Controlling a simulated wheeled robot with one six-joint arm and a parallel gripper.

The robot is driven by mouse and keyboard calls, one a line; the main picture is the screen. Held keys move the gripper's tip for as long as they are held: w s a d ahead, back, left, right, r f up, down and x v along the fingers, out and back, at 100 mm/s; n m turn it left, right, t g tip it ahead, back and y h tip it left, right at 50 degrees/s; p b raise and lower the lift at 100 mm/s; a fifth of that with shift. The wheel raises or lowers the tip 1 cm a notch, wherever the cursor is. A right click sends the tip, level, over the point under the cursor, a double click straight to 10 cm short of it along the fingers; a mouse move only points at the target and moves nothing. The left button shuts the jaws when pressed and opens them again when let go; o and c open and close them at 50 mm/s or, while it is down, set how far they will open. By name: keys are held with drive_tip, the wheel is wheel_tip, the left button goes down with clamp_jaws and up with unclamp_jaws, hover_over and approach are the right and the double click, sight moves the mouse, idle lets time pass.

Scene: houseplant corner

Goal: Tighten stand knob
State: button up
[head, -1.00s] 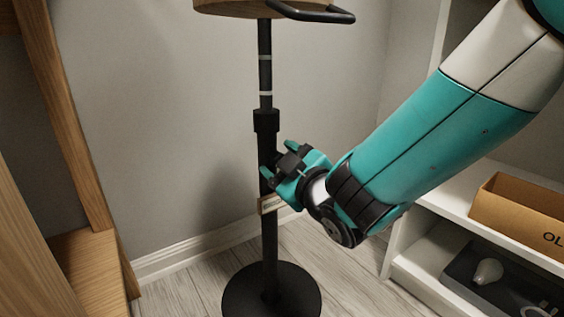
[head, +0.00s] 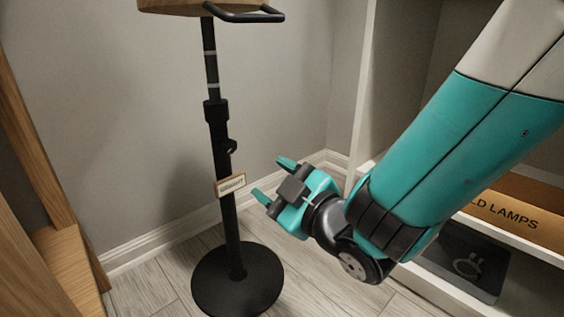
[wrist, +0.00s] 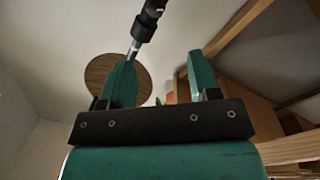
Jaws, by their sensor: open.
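The black stand (head: 219,150) rises upright from a round base (head: 237,279) on the floor. Its small dark knob (head: 231,146) sticks out on the right of the pole, just below the thicker collar (head: 215,110). A small framed label (head: 230,185) is on the pole below the knob. My gripper (head: 271,179) is open and empty, to the right of the pole and a little lower than the knob, apart from both. In the wrist view my gripper (wrist: 160,85) shows spread fingers, with the pole (wrist: 147,22) beyond them; I cannot make out the knob there.
A round wooden top (head: 172,6) with a black handle (head: 243,15) sits on the stand. A white shelf (head: 445,283) at right holds a cardboard box (head: 515,213) and a dark tray (head: 462,262). Wooden furniture (head: 68,262) stands at left. Floor right of the base is clear.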

drive_tip(key=v, duration=0.2)
drive_tip(key=shift+s+d, duration=0.1)
drive_tip(key=shift+d, duration=0.3)
drive_tip(key=shift+d+r, duration=0.1)
drive_tip(key=d+r+m+g+h+p, duration=0.45)
drive_tip(key=d+r+m+p, duration=0.2)
drive_tip(key=r+p, duration=0.55)
drive_tip(key=s+d+r+m+g+h+p, duration=0.1)
drive_tip(key=s+d+r+g+p, duration=0.3)
drive_tip(key=s+r+p, duration=0.5)
drive_tip(key=s+d+r+m+g+h+p, duration=0.1)
drive_tip(key=s+d+r+g+h+p, duration=0.15)
drive_tip(key=s+r+g+p, duration=0.6)
wheel_tip(320, 180, up, 35)
drive_tip(key=s+t+p, duration=0.1)
drive_tip(key=t+p, duration=0.1)
drive_tip(key=p, duration=3.3)
drive_tip(key=shift+r+t+y, duration=0.15)
drive_tip(key=shift+t+y, duration=0.25)
